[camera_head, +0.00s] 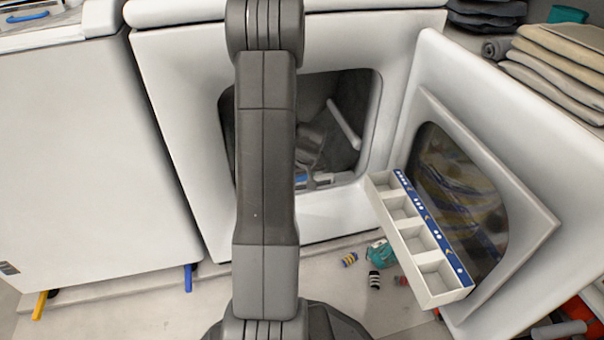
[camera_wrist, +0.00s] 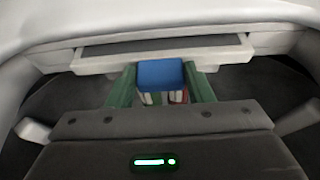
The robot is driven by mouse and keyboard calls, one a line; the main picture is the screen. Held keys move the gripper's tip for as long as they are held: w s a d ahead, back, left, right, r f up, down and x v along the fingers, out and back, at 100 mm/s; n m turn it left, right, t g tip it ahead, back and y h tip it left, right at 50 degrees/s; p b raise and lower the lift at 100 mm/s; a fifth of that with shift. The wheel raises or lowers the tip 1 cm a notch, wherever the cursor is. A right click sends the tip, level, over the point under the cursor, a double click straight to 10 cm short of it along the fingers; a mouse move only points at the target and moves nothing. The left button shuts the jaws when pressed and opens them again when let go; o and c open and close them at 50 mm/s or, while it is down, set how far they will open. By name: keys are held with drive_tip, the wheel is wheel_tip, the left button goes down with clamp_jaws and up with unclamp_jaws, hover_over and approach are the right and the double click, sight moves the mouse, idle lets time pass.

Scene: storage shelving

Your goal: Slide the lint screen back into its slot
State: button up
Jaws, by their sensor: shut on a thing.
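My gripper (camera_wrist: 160,92) is shut on a blue block-like grip (camera_wrist: 160,73), with one green finger on each side of it. The blue grip appears to be the handle of the lint screen (camera_wrist: 92,64), a pale frame with a dark grey panel. The frame lies just beyond the fingers, at the lip of the dryer opening; how deep it sits in the slot cannot be told. In the head view, my gripper is inside the dryer opening, partly hidden by my arm, and a bit of blue (camera_head: 301,179) shows near the lower rim.
The dryer door (camera_head: 425,75) stands open at the right, with a white compartment tray (camera_head: 455,296) in front of it. Small items, including a teal one (camera_head: 379,252), lie on the floor. Folded cloths (camera_head: 550,70) are stacked at the upper right. A white appliance (camera_head: 90,150) stands left.

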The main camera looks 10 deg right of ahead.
drive_tip(key=shift+f, duration=1.55)
drive_tip(key=o, duration=1.1)
drive_tip(key=shift+r, duration=0.1)
drive_tip(key=p+v, duration=0.5)
drive_tip(key=v, duration=0.8)
drive_tip(key=shift+r, duration=0.25)
drive_tip(key=shift+s, duration=0.1)
